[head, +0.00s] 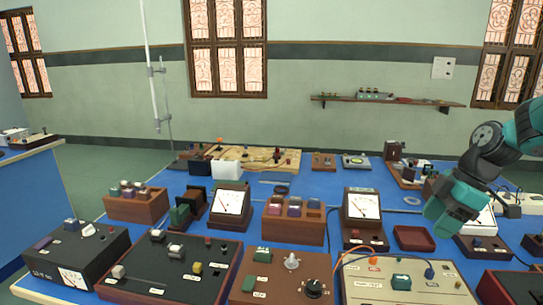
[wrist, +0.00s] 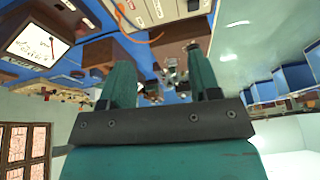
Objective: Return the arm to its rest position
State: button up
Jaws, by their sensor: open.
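My teal and dark grey arm (head: 480,160) reaches in from the right edge in the head view, bent above the right part of the blue bench. Its lower end hangs over the instruments there; the fingertips are hard to make out in that view. In the wrist view my gripper (wrist: 162,75) shows two teal fingers set well apart on a dark bar. Nothing is held between them. The wrist picture is tipped over, with bench items at the top and the window at the lower left.
The blue bench (head: 335,190) is crowded with meters, terminal boxes and blocks. A dark red tray (head: 413,238) and a white-faced meter (head: 363,207) stand left of my arm. A wall shelf (head: 385,101) is behind. A thin white pole (head: 150,70) rises at the back left.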

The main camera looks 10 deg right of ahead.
jog(key=s+a+r+m, duration=0.2)
jog(key=s+a, duration=0.2)
jog(key=a, duration=0.5)
jog(key=s+a+r+m, duration=0.1)
jog(key=s+a+r, duration=0.3)
jog(key=a, duration=0.5)
jog(key=s+a+m+g, duration=0.1)
jog(key=s+a+m, duration=0.3)
jog(key=s, duration=0.8)
jog(key=shift+a+f, duration=0.4)
jog(key=shift+a, duration=0.8)
